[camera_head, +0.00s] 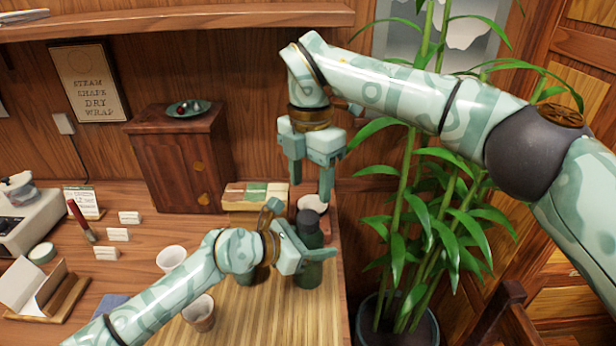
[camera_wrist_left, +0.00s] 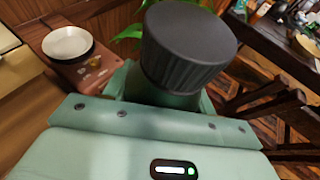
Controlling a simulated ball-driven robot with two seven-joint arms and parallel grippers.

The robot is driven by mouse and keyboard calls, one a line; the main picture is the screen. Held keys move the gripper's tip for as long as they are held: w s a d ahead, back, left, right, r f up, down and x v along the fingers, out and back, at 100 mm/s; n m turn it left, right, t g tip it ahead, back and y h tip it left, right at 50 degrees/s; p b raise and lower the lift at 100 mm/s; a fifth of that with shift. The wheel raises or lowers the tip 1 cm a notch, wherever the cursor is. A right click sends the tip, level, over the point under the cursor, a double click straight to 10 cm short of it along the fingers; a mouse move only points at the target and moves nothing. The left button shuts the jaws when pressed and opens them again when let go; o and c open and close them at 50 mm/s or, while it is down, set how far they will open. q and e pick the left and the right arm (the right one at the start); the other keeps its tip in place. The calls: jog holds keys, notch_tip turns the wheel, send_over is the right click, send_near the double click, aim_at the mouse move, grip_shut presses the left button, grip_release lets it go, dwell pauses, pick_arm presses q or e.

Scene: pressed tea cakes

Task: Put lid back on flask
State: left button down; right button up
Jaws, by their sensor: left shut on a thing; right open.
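The flask is dark green (camera_head: 308,274) and stands upright at the right end of the slatted mat. Its black ridged lid (camera_wrist_left: 188,50) sits on top of it in the left wrist view and appears as the dark top (camera_head: 308,222) in the head view. I cannot tell how tightly it is seated. My left gripper (camera_head: 312,256) is shut around the flask, below the lid, and hides part of its body. My right gripper (camera_head: 311,190) is open and empty, pointing down above the flask, with its fingers apart and clear of the lid.
A striped-top box (camera_head: 255,196) and wooden cabinet (camera_head: 178,165) stand at the back. A tall plant (camera_head: 440,210) stands beyond the table's right edge.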

aim_at(309, 216)
jog(key=n, duration=0.6)
jog(key=shift+r+n, duration=0.1)
jog(key=shift+n, duration=0.2)
jog(key=n, duration=0.3)
jog(key=shift+a, duration=0.1)
jog(key=n, duration=0.5)
jog(key=shift+a, duration=0.1)
jog(key=n, duration=0.3)
jog(key=shift+n, duration=0.3)
jog(key=shift+f, duration=4)
jog(key=c, duration=1)
jog(key=shift+m, duration=0.8)
